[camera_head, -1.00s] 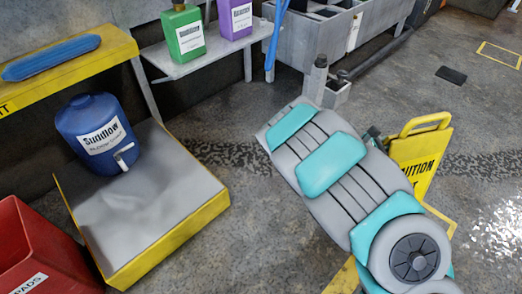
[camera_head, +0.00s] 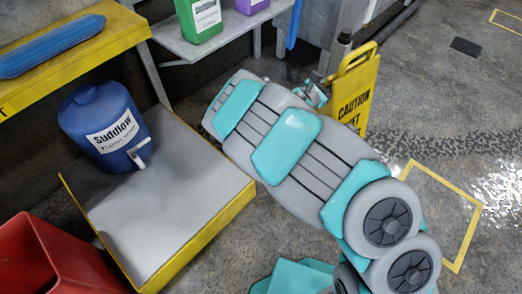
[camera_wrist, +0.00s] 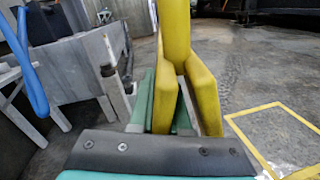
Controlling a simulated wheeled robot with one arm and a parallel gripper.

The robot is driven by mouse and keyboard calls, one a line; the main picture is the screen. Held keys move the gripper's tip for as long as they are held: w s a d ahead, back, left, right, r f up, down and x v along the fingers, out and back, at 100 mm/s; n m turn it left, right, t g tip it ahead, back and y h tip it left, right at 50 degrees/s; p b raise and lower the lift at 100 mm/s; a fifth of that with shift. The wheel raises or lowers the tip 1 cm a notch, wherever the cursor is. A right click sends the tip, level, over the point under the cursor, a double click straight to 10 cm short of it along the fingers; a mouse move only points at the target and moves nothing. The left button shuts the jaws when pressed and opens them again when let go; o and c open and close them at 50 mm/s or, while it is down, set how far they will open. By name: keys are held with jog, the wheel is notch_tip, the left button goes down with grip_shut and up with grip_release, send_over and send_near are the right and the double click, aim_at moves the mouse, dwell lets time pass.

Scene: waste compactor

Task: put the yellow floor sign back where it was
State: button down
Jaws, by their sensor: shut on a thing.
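The yellow caution floor sign (camera_head: 358,92) stands upright beyond my arm in the head view, its lower part hidden by the arm. My gripper (camera_head: 316,92) is at the sign's left edge, its fingers partly hidden. In the wrist view the sign (camera_wrist: 205,95) is upright between the green fingers of my gripper (camera_wrist: 168,112), which are shut on one panel. Whether its feet touch the floor is hidden. A yellow outline (camera_head: 468,232) is marked on the floor, right of and nearer than the sign; it also shows in the wrist view (camera_wrist: 250,148). The outline looks empty.
A wet, shiny patch (camera_head: 505,188) lies beside the outline. A shelf with bottles (camera_head: 235,35) is behind. Open floor lies at right.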

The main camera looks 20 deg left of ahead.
jog(key=s+a+n+t+y+b, duration=0.1)
jog(key=s+a+n+y, duration=0.15)
jog(key=a, duration=0.65)
jog(key=s+a+n+t+y, duration=0.15)
jog(key=a+y, duration=0.25)
jog(key=a, duration=0.4)
jog(key=s+a+n+y+b, duration=0.1)
jog(key=s+a+n+y, duration=0.15)
jog(key=a, duration=0.65)
notch_tip(320, 180, down, 8)
jog(key=shift+w+f+y+b, duration=0.2)
jog(key=shift+w+y+b, duration=0.1)
jog(key=shift+w, duration=0.1)
jog(key=shift+f, duration=0.15)
jog(key=c, duration=0.9)
grip_release()
jog(key=shift+s+p, duration=0.45)
jog(key=shift+s, duration=5.6)
